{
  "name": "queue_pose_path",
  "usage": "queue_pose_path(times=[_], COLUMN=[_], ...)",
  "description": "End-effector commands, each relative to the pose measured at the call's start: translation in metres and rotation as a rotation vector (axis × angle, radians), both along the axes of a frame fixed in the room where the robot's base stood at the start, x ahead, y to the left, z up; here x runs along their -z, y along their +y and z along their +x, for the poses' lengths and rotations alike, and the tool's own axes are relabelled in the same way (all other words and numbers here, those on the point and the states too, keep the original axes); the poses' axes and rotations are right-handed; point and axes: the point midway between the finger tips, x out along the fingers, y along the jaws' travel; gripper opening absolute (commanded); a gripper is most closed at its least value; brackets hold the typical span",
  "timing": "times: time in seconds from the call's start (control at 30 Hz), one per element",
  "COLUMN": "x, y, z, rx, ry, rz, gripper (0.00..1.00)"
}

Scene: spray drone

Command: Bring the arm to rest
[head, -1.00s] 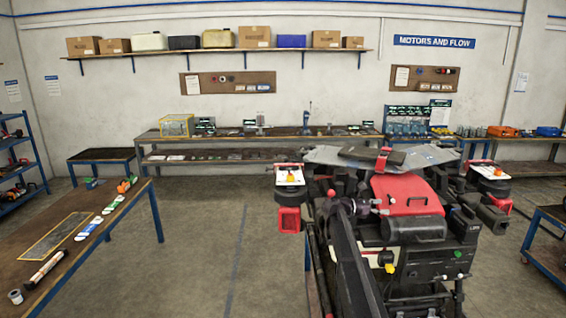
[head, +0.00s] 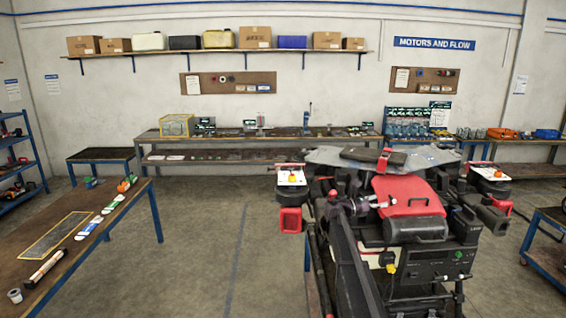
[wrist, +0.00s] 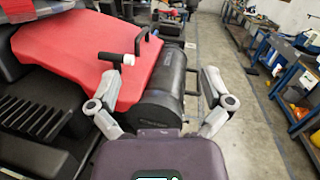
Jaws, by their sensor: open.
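My gripper (wrist: 160,78) is open in the wrist view, its two grey fingers spread apart with nothing between them. Beyond it is the spray drone, with its red cover (wrist: 75,55) at the left and a black cylinder (wrist: 160,95) behind the gap between the fingers. I cannot tell the exact clearance. In the head view the drone's red cover (head: 405,194) is at the right, with a black handle on it. I cannot make out the gripper clearly there.
A workbench (head: 75,222) stands at the left with small parts on it. A long bench (head: 285,141) runs along the back wall, and a low cart (head: 545,255) is at the right edge. The floor (head: 200,250) between the left bench and the drone is clear.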

Motion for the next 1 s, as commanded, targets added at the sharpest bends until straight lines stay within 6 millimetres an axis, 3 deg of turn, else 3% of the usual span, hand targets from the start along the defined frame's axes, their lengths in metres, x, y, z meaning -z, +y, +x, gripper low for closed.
queue_pose_path(times=[0.27,0.53,0.77,1.0], x=[-0.019,-0.031,-0.023,0.002], y=[0.023,0.07,0.118,0.167], z=[0.006,0.012,0.005,-0.018], rx=[-0.235,-0.509,-0.718,-0.913], ry=[0.17,0.423,0.656,0.908], rz=[-0.178,-0.453,-0.713,-1.001], gripper=[1.0,1.0,1.0,1.0])
